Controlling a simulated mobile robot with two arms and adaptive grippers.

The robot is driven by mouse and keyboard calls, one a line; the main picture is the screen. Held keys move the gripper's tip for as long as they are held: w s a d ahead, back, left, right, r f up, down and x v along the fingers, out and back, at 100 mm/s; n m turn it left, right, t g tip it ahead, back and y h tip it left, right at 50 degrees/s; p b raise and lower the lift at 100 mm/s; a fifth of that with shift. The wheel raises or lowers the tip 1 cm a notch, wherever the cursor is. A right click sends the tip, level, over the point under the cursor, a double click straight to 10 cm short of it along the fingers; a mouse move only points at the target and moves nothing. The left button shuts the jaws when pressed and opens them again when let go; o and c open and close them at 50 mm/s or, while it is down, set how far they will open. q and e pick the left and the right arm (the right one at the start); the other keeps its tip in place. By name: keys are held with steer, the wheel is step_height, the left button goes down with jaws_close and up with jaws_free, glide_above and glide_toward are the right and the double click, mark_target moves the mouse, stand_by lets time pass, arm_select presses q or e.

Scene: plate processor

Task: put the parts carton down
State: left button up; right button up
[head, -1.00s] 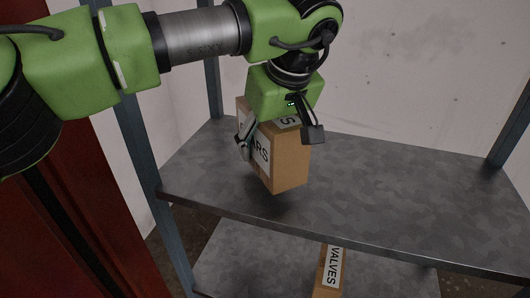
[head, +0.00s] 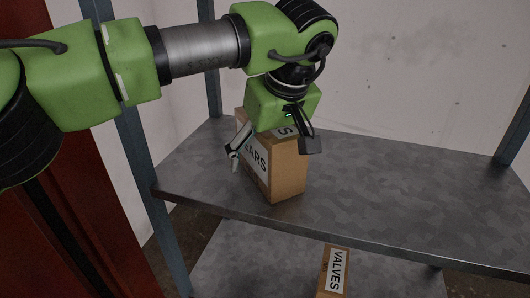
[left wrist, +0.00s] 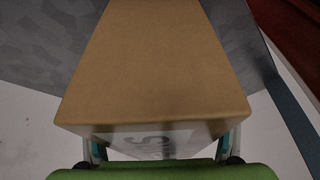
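The parts carton (head: 287,172) is a brown box with a white label reading "EARS", partly covered. It stands upright on the upper grey shelf (head: 390,200), near the front edge at the left. My left gripper (head: 272,150) is above it, pointing down, with its fingers spread on either side. The left finger stands visibly apart from the carton's labelled side. In the left wrist view the carton (left wrist: 155,65) fills the middle, and the fingertips are mostly hidden. My right gripper is not in view.
A second carton labelled "VALVES" (head: 335,272) stands on the lower shelf (head: 245,265). Blue-grey rack posts (head: 150,190) rise at the left and right. The upper shelf is clear to the right of the carton. A pale wall (head: 420,70) is behind.

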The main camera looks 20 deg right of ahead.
mark_target(272, 158)
arm_select(q)
steer(key=shift+r, duration=0.1)
steer(key=b+v, duration=0.1)
steer(key=v, duration=0.4)
steer(key=shift+b, duration=0.3)
steer(key=s+b, duration=0.1)
steer(key=s, duration=0.2)
steer(key=s+d+b, duration=0.1)
steer(key=s, duration=0.3)
steer(key=s+d+b, duration=0.1)
steer(key=s, duration=0.2)
steer(key=shift+s+d+b, duration=0.1)
steer(key=shift+s+b, duration=0.15)
steer(key=shift+b, duration=0.15)
steer(key=shift+s+d, duration=0.1)
steer(key=shift+s, duration=0.55)
